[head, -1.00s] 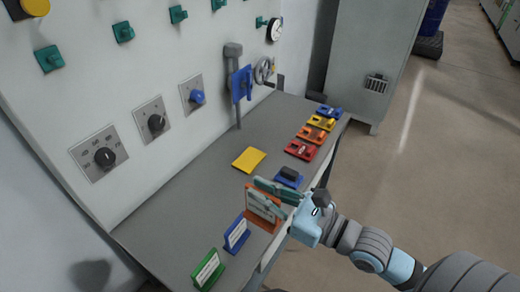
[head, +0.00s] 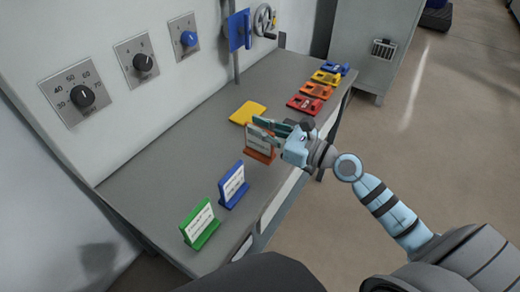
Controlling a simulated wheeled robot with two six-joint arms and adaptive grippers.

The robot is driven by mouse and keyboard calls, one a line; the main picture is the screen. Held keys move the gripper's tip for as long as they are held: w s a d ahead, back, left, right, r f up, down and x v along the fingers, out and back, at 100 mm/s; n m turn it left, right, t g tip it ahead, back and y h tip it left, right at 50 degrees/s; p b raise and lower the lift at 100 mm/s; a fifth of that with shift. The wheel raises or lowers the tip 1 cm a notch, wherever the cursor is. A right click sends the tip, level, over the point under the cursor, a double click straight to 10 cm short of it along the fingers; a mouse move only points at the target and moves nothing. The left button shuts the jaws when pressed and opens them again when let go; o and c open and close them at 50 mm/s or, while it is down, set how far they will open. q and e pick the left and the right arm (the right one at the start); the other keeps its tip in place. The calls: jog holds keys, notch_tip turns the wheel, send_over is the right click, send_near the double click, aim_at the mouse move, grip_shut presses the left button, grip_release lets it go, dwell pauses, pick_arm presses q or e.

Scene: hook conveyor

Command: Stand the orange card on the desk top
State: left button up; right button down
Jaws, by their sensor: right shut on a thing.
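The orange card (head: 260,155) is upright in the head view, with a white label on its face. My right gripper (head: 272,128) is shut on its upper part, coming in from the right. The card's lower edge is at or just above the grey desk top (head: 165,185); I cannot tell whether it touches. The fingers hide part of the card's top. My left gripper is not in view.
A blue card (head: 233,186) and a green card (head: 200,225) stand nearer on the desk. A yellow plate (head: 247,113) lies behind the orange card. Red (head: 305,104), orange, yellow and blue pieces line the far right edge. A panel with knobs (head: 83,96) rises at left.

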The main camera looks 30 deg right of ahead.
aim_at(260, 153)
notch_tip(260, 153, down, 4)
jog(key=shift+r+b, duration=0.15)
jog(key=shift+b, duration=0.8)
jog(key=c, duration=1.7)
grip_release()
